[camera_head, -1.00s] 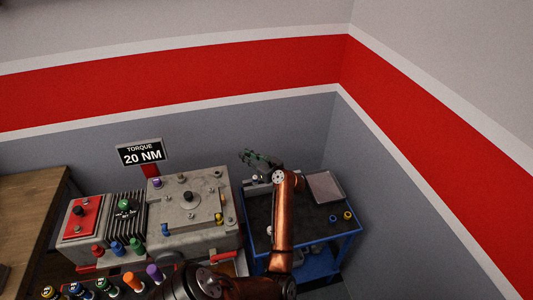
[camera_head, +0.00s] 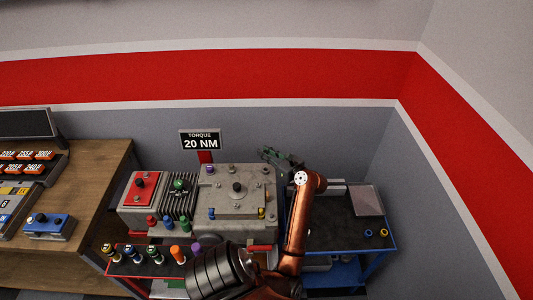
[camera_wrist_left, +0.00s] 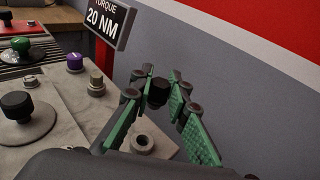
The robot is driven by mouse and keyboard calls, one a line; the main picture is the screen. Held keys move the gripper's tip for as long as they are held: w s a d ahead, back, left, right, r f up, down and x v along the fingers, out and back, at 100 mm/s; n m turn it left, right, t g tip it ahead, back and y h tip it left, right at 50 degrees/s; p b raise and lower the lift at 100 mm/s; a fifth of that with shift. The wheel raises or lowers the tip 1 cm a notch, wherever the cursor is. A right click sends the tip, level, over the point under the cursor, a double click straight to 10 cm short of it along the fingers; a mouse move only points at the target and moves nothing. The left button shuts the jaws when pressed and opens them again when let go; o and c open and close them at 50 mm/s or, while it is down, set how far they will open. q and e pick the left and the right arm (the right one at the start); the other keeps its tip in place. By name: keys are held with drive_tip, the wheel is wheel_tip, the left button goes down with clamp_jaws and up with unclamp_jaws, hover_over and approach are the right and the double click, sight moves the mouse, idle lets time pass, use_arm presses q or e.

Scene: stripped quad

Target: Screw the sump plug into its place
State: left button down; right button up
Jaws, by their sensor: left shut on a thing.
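My left gripper (camera_head: 282,158) is over the back right corner of the grey engine block (camera_head: 258,205) in the head view. In the left wrist view its green-padded fingers (camera_wrist_left: 160,88) are shut on a small black hex-headed piece (camera_wrist_left: 158,92), which looks like the sump plug. It is held at the fingertips, beyond the block's edge in that picture. A round boss with a dark hole (camera_wrist_left: 142,143) shows on the block just below the fingers; the piece is apart from it. The held piece is too small to make out in the head view. My right gripper is not in view.
A TORQUE 20 NM sign (camera_head: 200,140) stands behind the block. A black knob (camera_wrist_left: 17,106) and a purple cap (camera_wrist_left: 75,62) stick up from the block. A blue trolley (camera_head: 345,247) stands right, a wooden bench (camera_head: 90,185) left. Colored bottles stand in front.

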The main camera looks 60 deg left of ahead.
sight(266, 171)
use_arm(q)
drive_tip(key=shift+f+b, duration=1.25)
drive_tip(key=shift+f, duration=0.35)
drive_tip(key=shift+f+b, duration=0.85)
drive_tip(key=shift+f, duration=0.45)
drive_tip(key=shift+f+b, duration=0.9)
drive_tip(key=shift+f, duration=0.35)
drive_tip(key=c, duration=1.8)
unclamp_jaws()
drive_tip(key=shift+o, duration=0.2)
